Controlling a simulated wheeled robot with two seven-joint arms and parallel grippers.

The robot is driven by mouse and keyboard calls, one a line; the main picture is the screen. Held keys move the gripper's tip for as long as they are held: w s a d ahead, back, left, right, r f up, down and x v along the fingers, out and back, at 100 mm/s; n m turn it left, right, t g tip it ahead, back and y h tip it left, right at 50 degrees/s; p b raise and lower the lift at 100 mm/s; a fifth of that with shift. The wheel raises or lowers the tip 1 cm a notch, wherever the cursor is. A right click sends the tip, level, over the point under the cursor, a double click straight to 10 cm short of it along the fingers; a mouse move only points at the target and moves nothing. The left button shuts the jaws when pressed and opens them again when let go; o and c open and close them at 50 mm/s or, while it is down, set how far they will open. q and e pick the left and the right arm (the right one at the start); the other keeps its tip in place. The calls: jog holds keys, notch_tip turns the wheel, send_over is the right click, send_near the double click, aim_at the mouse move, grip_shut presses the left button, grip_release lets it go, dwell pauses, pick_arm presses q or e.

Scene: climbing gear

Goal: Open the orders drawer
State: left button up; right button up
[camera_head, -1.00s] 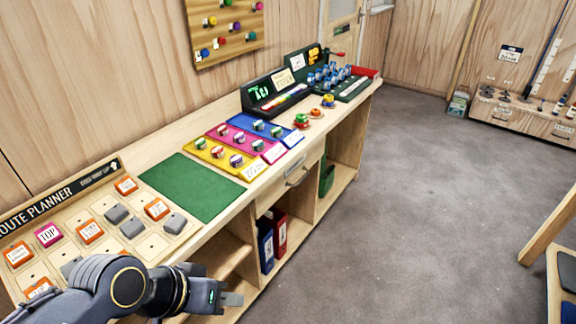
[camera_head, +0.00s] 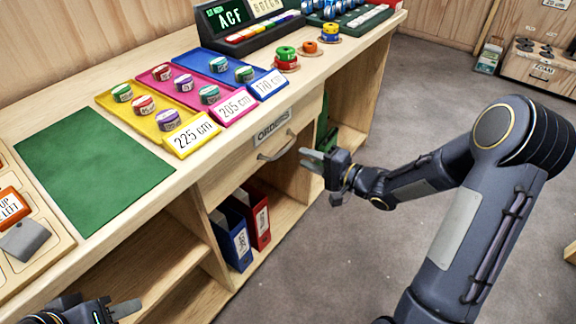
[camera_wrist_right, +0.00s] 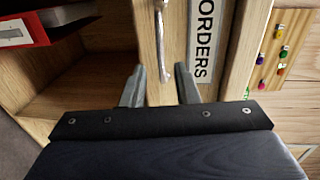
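The orders drawer (camera_head: 240,166) is a wooden front below the counter, with an "ORDERS" label and a metal bar handle (camera_head: 278,147). It looks closed. My right gripper (camera_head: 312,160) is open and empty, just in front of the drawer near the right end of the handle, apart from it. In the right wrist view the handle (camera_wrist_right: 161,45) lies ahead of the open fingers (camera_wrist_right: 160,88), with the label (camera_wrist_right: 202,40) to its right. My left gripper (camera_head: 120,310) is at the lower left edge, partly cut off; its opening is unclear.
Yellow, pink and blue trays (camera_head: 163,138) with small rolls stand on the counter above the drawer, beside a green mat (camera_head: 90,165). Blue and red binders (camera_head: 232,238) stand on the shelf below. The floor (camera_head: 400,110) to the right is clear.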

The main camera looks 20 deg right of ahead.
aim_at(286, 151)
jog(key=b+x, duration=0.1)
jog(key=x, duration=0.6)
jog(key=shift+w+a+b, duration=0.2)
jog(key=shift+a+b, duration=0.15)
jog(key=shift+a, duration=0.1)
jog(key=shift+c, duration=0.2)
grip_shut()
